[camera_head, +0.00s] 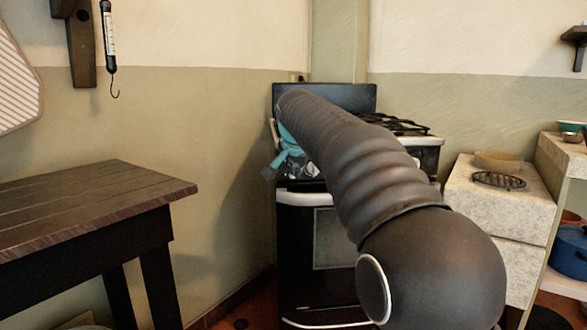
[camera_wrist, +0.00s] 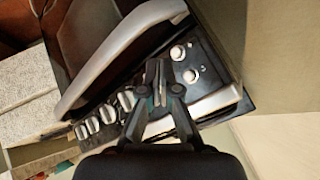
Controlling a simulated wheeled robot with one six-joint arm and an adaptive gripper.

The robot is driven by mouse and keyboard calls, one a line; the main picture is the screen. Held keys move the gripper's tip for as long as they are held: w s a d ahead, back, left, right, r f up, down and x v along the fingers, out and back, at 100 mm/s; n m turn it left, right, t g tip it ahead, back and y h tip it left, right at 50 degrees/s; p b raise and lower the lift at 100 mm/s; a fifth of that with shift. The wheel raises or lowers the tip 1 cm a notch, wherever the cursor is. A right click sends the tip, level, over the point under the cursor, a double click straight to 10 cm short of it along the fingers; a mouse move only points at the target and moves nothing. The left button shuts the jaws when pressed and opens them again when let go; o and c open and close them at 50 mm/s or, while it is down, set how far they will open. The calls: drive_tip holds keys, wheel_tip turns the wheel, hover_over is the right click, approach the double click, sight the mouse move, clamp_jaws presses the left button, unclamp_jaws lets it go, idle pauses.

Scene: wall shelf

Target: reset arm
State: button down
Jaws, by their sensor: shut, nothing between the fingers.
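My arm stretches forward across the middle of the head view, toward the stove. My gripper (camera_head: 268,173) shows at its far end, left of the stove front, partly hidden by my arm. In the wrist view my gripper (camera_wrist: 157,72) has its two fingers together with nothing between them. The stove's control panel with several knobs and its pale handle (camera_wrist: 115,55) lies beyond the fingers. I cannot tell how far the fingertips are from the panel.
The black stove (camera_head: 325,235) stands against the back wall. A dark wooden table (camera_head: 90,200) is at the left. A stone counter (camera_head: 490,215) with a round grate (camera_head: 498,180) is at the right. A hanging scale (camera_head: 109,45) is on the left wall. Floor shows between table and stove.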

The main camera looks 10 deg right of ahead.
drive_tip(key=shift+s, duration=0.2)
idle(0.3)
drive_tip(key=s+f+n+g, duration=0.2)
drive_tip(key=s+f+n, duration=0.5)
drive_tip(key=f, duration=0.4)
drive_tip(key=s+f+n+p, duration=0.1)
drive_tip(key=s+f+p, duration=0.1)
drive_tip(key=s, duration=1.5)
drive_tip(key=s+f+n+g+y+p, duration=0.1)
drive_tip(key=s+f+p, duration=0.2)
drive_tip(key=s, duration=1.4)
drive_tip(key=shift+s+d+f+y, duration=0.3)
drive_tip(key=shift+d+f, duration=0.05)
drive_tip(key=shift+f, duration=0.6)
